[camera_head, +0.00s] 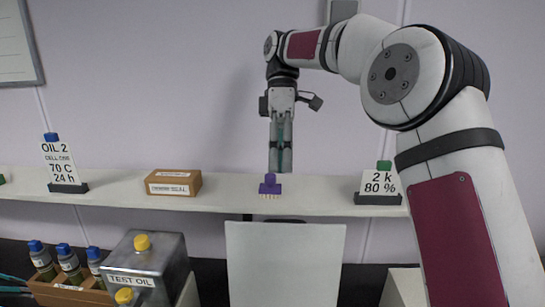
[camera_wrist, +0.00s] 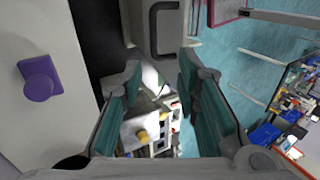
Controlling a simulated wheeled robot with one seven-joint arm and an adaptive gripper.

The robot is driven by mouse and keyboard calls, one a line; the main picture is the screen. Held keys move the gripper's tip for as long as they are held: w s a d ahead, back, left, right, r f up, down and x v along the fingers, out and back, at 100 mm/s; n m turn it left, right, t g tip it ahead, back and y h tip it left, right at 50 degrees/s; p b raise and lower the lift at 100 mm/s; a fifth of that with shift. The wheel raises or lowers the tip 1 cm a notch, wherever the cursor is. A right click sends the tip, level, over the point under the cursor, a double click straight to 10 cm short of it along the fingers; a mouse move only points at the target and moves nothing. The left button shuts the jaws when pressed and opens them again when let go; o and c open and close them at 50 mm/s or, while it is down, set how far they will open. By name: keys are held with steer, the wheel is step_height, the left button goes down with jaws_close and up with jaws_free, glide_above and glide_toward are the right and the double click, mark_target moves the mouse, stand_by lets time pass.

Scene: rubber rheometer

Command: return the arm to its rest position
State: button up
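My gripper (camera_head: 280,165) hangs pointing down at the end of my raised arm, in front of the wall and above the shelf in the head view. In the wrist view its two teal-padded fingers (camera_wrist: 160,100) stand apart, with nothing held between them. A small purple block (camera_head: 270,185) sits on the white shelf (camera_head: 330,200) below the gripper. The purple block also shows at the left of the wrist view (camera_wrist: 40,78), off to the side of the fingers.
The shelf also holds a brown box (camera_head: 174,183), an "OIL 2" sign (camera_head: 62,165) and a "2 k 80 %" sign (camera_head: 379,185). Below stand a metal "TEST OIL" can (camera_head: 150,265) and blue-capped bottles (camera_head: 70,262). A pale upright panel (camera_head: 285,265) stands under the shelf.

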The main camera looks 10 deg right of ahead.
steer(key=s+d+r+m+t+h, duration=0.1)
steer(key=s+d+m+t, duration=0.2)
steer(key=s, duration=0.4)
steer(key=s+d+r+m+t, duration=0.1)
steer(key=s+r+m+t, duration=0.15)
steer(key=s+m, duration=0.3)
steer(key=s+d+f+m+t, duration=0.2)
steer(key=s+f+m, duration=0.1)
steer(key=s, duration=0.3)
steer(key=s+d+f+m+t, duration=0.3)
steer(key=s+f+m, duration=0.1)
steer(key=s, duration=0.3)
steer(key=shift+s+d+f, duration=0.3)
steer(key=shift+f, duration=0.5)
